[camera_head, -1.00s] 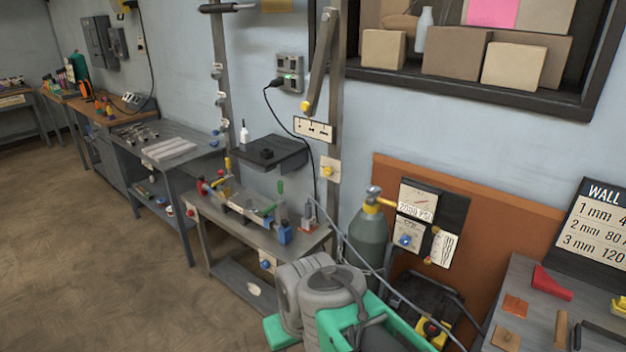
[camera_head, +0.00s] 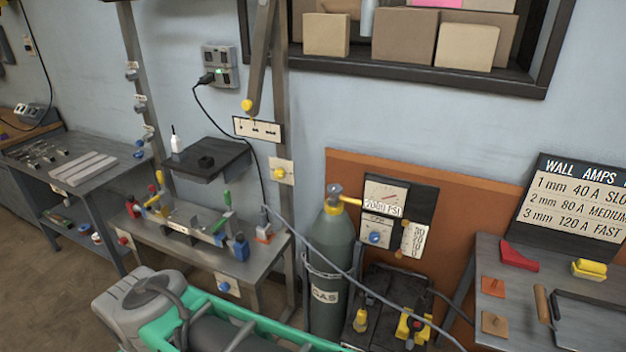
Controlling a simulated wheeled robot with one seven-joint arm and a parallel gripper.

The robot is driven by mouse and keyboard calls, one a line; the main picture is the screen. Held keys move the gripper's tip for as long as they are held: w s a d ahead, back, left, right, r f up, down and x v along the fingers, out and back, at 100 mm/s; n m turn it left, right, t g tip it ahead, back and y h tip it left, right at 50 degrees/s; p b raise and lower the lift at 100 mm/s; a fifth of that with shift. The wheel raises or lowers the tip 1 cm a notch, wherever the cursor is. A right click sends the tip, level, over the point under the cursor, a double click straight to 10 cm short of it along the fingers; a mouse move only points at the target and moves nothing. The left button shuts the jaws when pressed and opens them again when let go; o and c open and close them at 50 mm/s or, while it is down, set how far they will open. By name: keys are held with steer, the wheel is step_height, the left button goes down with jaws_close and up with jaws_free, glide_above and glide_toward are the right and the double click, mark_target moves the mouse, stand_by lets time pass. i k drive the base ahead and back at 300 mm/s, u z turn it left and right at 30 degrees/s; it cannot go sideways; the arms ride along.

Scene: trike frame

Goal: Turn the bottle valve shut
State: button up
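The gas bottle (camera_head: 333,255) is a dark green-grey cylinder with a white GAS label, standing upright against the orange-brown board. Its valve (camera_head: 335,189) is a small grey knob on top, above a yellow neck and a yellow outlet that points right. I cannot tell from here how far the valve is turned. Beside it, a gauge panel (camera_head: 386,197) shows a dial and a PSI reading, with a blue knob (camera_head: 375,238) below.
A metal bench (camera_head: 190,258) with clamps and tools stands left of the bottle. A black machine (camera_head: 390,300) with yellow parts stands to its right. A grey cable hangs across the bottle's front. A grey table (camera_head: 500,258) and a WALL AMPS sign (camera_head: 580,205) are at right.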

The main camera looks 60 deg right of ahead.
mark_target(335, 189)
steer(key=z, duration=0.3)
steer(key=i, duration=0.75)
steer(key=z, duration=0.6)
